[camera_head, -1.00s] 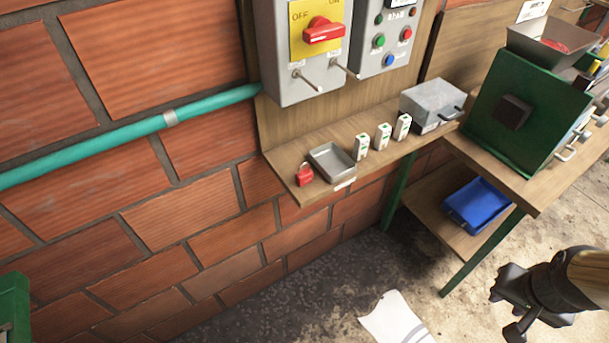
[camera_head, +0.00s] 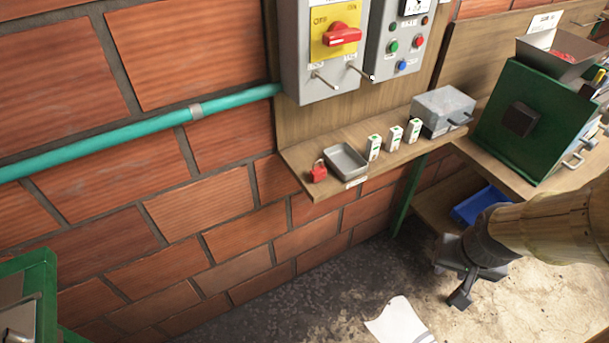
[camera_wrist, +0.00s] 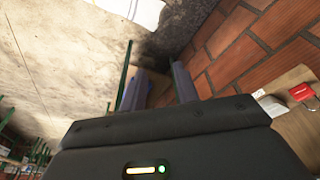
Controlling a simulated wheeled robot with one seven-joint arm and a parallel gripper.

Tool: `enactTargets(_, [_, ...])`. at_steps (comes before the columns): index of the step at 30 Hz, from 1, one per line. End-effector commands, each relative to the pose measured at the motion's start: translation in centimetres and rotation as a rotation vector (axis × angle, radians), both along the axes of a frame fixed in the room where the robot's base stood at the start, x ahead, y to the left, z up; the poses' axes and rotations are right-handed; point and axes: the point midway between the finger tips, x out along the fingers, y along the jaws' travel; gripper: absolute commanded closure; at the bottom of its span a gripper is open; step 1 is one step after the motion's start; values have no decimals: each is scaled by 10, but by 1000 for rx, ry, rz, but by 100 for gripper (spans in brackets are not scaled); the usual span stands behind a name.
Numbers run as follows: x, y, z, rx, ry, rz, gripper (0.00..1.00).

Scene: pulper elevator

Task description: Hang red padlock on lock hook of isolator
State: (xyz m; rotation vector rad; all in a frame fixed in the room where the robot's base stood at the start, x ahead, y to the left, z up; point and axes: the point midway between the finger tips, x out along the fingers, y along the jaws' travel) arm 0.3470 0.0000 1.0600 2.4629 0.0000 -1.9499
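The red padlock (camera_head: 318,173) stands on the left end of the wooden shelf (camera_head: 298,160), left of a grey tray (camera_head: 345,160). A red shape at the right edge of the wrist view (camera_wrist: 302,92) looks like the padlock. The isolator (camera_head: 302,60) is a grey wall box above the shelf, with a yellow plate and a red handle (camera_head: 342,35). Two metal pegs, left (camera_head: 326,82) and right (camera_head: 360,72), stick out below the plate; I cannot tell which is the lock hook. My gripper (camera_wrist: 158,82) is open and empty, well right of and lower than the padlock in the head view.
Several small white-green packs (camera_head: 393,138) and a clear-lidded grey box (camera_head: 443,108) stand along the shelf. A button panel (camera_head: 400,45) adjoins the isolator. A green machine (camera_head: 530,120) sits on the right bench, above a blue tray (camera_head: 480,205). Paper (camera_head: 398,322) lies on the floor.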

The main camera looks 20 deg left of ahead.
Motion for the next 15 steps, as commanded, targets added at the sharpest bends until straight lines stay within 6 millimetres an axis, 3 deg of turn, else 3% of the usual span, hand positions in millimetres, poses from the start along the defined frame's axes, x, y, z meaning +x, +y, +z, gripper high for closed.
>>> enactTargets(10, [1, 1, -1, 1, -5, 2, 69])
enactTargets(15, [19, 26, -14, 27, -91, 46, 69])
